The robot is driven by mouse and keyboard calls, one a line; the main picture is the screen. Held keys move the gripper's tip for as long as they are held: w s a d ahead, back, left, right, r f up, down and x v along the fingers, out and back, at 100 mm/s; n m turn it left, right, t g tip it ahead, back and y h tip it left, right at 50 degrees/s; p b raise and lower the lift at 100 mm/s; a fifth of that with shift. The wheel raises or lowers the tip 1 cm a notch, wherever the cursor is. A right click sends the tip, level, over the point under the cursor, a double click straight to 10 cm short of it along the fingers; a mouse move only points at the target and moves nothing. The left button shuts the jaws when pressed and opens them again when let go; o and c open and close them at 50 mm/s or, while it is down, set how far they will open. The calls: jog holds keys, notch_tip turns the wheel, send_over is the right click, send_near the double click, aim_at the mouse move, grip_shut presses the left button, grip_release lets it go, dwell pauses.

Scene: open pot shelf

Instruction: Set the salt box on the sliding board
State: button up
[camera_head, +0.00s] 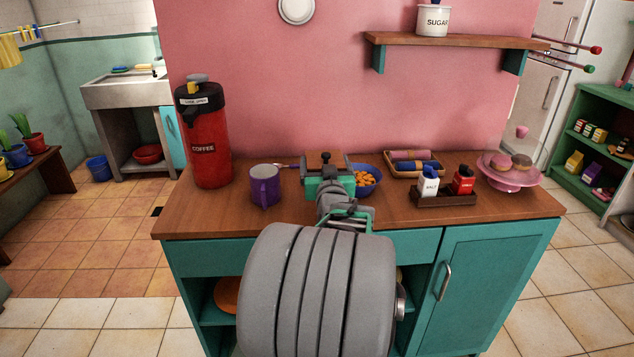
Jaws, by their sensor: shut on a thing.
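My gripper (326,162) is over the wooden counter, between the purple mug and the blue bowl. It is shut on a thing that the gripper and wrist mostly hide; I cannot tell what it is. A small white container with a dark blue top (429,187) and a lettered front stands in a dark holder on the counter, apart from the gripper. I cannot tell whether it is the salt box. No sliding board can be clearly made out.
The counter (215,215) holds a red coffee dispenser (208,145), purple mug (264,187), blue bowl (371,189) of orange pieces, tray (391,170), red container (464,181) and pink cake stand (509,181). A wall shelf (455,41) bears a sugar jar (433,21). The front left counter is clear.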

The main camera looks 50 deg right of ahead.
jog(key=shift+w+a+f, duration=0.25)
jog(key=shift+w+f, duration=0.75)
jog(key=shift+f, duration=0.1)
jog(key=f, duration=0.4)
jog(key=shift+w, duration=0.3)
